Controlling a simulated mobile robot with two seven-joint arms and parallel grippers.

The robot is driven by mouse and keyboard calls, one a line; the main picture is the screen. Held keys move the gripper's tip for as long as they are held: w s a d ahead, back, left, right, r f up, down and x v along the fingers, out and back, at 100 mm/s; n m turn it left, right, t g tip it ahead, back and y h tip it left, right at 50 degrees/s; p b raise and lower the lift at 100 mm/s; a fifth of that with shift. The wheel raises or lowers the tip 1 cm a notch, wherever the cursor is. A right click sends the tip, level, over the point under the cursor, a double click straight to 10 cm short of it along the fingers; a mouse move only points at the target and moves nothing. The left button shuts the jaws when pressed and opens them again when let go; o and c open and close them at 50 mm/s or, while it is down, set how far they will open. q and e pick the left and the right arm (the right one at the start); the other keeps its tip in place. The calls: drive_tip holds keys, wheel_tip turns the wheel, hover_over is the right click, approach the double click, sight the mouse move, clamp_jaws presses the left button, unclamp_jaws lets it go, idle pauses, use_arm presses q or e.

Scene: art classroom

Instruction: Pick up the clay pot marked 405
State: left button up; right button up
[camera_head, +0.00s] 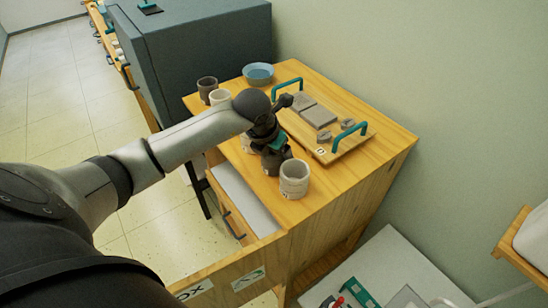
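Several small pots stand on the wooden cabinet top (331,186). A speckled off-white pot (294,180) stands upright near the front edge. A dark brown pot (207,86) and a cream pot (219,97) stand at the back left. Another pale pot (247,143) is mostly hidden behind my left arm. Small marks on the pots are too small to read, so I cannot tell which is 405. My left gripper (272,165) is low over the top, just left of the off-white pot. Its fingers are unclear, and I cannot tell whether it holds anything. My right gripper is not in view.
A wooden tray (338,150) with teal handles and grey clay slabs lies behind the gripper. A blue bowl (258,74) stands at the back. A large grey-blue box (205,55) rises at the left. A drawer (240,205) is open at the front.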

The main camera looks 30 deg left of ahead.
use_arm(q)
drive_tip(key=c, duration=1.2)
drive_tip(key=shift+o, duration=0.2)
drive_tip(key=shift+r, duration=0.1)
